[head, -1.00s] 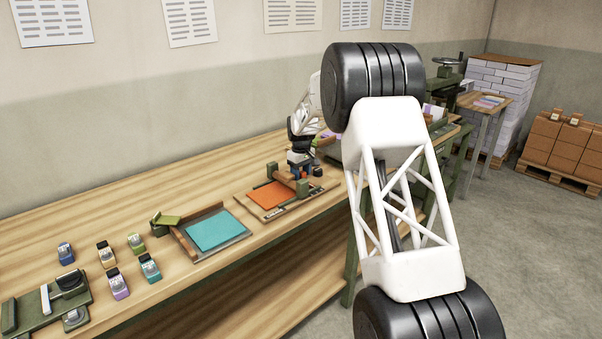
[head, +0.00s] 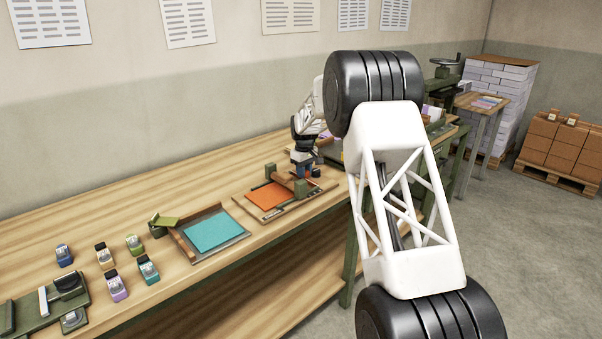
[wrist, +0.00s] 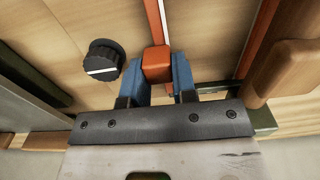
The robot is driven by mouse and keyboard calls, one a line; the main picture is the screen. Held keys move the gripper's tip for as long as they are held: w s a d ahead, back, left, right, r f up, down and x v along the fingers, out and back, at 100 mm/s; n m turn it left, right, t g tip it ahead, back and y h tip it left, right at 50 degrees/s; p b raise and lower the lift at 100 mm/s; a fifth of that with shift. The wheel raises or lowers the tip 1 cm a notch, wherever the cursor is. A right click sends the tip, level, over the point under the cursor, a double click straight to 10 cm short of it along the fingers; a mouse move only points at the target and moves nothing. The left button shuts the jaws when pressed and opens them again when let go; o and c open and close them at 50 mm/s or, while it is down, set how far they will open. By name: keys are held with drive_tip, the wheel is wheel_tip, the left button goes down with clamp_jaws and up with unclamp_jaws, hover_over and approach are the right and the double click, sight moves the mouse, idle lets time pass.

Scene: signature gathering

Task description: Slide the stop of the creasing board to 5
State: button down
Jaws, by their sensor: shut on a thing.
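The creasing board (head: 240,194) lies on the bench with an orange sheet (head: 265,195) on it and a wooden bar between green blocks. My gripper (head: 304,171) is at the board's right end, low over it. In the wrist view my gripper (wrist: 158,74) has its blue fingers on either side of a small red-orange block, the stop (wrist: 156,61), and is shut on it. A thin red strip runs up the picture from the stop. The scale numbers cannot be read, so I cannot tell which number the stop is at.
A black knob (wrist: 102,60) with a white line stands left of the fingers. A rounded wooden piece (wrist: 281,65) is close on the right. A tray with a teal sheet (head: 212,231) and several small stampers (head: 117,286) lie farther left on the bench.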

drive_tip(key=shift+w+d+r, duration=0.1)
drive_tip(key=shift+w+d, duration=0.1)
drive_tip(key=c, duration=1.2)
unclamp_jaws()
drive_tip(key=shift+d, duration=0.1)
drive_tip(key=shift+o, duration=1.4)
drive_tip(key=shift+r, duration=3.85)
drive_tip(key=shift+s+r, duration=0.1)
